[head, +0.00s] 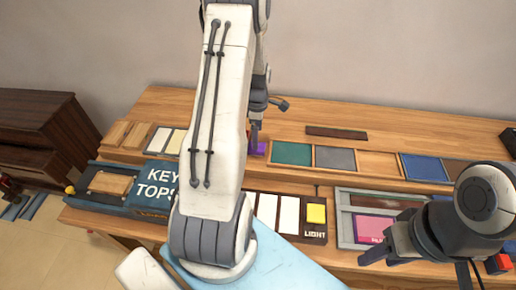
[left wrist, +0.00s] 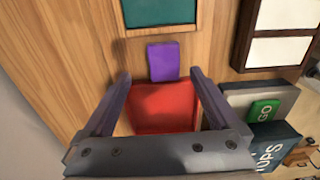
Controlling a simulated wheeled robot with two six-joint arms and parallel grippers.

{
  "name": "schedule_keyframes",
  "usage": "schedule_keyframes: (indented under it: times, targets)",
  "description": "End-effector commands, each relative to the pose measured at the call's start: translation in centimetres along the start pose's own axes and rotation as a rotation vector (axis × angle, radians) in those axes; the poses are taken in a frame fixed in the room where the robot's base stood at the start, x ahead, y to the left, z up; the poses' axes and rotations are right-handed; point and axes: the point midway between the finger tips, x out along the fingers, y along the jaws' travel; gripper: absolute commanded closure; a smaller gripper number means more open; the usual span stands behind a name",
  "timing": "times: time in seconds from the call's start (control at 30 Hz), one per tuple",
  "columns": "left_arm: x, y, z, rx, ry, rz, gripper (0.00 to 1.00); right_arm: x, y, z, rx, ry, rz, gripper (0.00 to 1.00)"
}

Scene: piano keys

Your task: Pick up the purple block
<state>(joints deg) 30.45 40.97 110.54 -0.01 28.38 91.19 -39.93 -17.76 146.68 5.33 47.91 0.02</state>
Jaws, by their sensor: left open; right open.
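The purple block (left wrist: 163,61) lies on the wooden table, just past the tips of my left gripper (left wrist: 161,76) in the left wrist view. The gripper is open, its fingers spread on either side of a red square (left wrist: 165,107) that borders the block. In the head view only a bit of the purple block (head: 257,149) shows, below my left gripper (head: 256,130); my left arm hides much around it. My right gripper (head: 384,247) is open and empty over the right front of the table.
A teal panel (head: 291,153) and a grey panel (head: 335,159) lie right of the block. A blue KEY TOPS box (head: 155,187) stands at left, a yellow LIGHT button (head: 316,213) at front. A grey-framed tray (head: 345,222) lies near my right gripper.

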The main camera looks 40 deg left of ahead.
Motion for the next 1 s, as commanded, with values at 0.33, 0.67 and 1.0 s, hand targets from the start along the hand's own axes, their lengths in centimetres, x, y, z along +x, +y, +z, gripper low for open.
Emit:
schedule_keyframes:
  times: [0.33, 0.67, 1.0]
  targets:
    - [4.3, -0.6, 0.0, 0.001, 0.000, -0.004, 0.05, -1.8, -0.1, -0.1, 0.001, 0.000, 0.000, 0.50]
    - [4.7, -0.5, 0.0, 0.001, 0.000, -0.001, 0.24, -1.8, -0.1, -0.1, 0.001, 0.000, 0.000, 0.50]
    - [4.7, -0.5, 0.0, 0.001, 0.000, -0.001, 1.00, -1.8, -0.1, -0.1, 0.001, 0.000, 0.000, 0.50]
